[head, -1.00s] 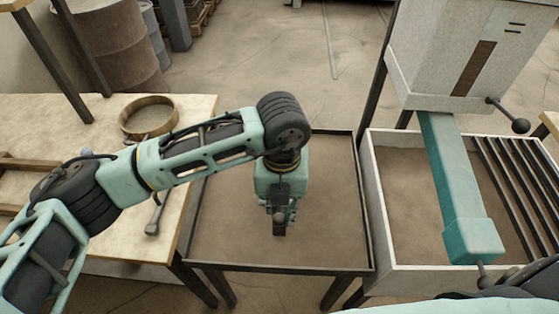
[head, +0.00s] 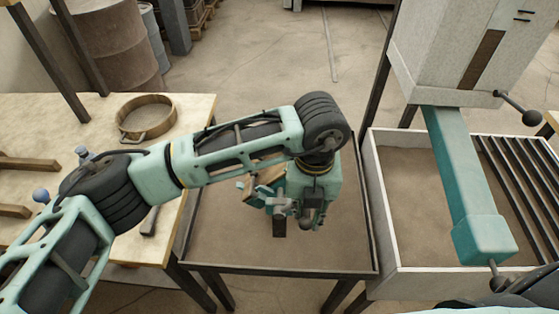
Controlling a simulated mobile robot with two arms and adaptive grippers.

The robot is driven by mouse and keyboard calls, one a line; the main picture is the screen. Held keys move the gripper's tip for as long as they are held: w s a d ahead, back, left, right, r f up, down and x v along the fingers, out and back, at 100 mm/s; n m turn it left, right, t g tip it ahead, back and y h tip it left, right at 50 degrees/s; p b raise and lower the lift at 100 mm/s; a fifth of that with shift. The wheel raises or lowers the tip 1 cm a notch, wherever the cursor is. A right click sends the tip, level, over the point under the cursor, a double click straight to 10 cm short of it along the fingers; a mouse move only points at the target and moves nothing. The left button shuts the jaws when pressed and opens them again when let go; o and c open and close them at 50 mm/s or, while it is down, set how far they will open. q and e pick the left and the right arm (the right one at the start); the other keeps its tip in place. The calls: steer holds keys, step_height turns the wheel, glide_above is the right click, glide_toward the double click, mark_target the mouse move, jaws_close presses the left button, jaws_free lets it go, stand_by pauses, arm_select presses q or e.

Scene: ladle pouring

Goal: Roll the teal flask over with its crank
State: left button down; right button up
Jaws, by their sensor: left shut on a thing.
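The teal flask (head: 262,193) is above the sand-filled, dark-rimmed bin in the middle of the head view, mostly behind my left wrist. A brown face shows at its upper left and it looks tilted.
A pale table (head: 90,110) on the left carries a round sieve (head: 146,117). The dark-rimmed bin (head: 281,271) is in the middle. On the right, a white hopper (head: 440,55) stands over a white-walled sand box with a long teal chute (head: 462,165) and a dark grate (head: 515,185).

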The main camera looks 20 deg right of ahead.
arm_select(q)
steer(key=s+d+f+b, duration=0.1)
steer(key=d+f+b, duration=0.2)
steer(key=f+b, duration=0.4)
steer(key=shift+s+d, duration=0.2)
steer(key=c, duration=2)
jaws_free()
steer(key=shift+f, duration=0.1)
steer(key=o, duration=0.5)
steer(key=shift+d, duration=0.2)
steer(key=shift+o, duration=0.7)
steer(key=shift+w+a, duration=0.1)
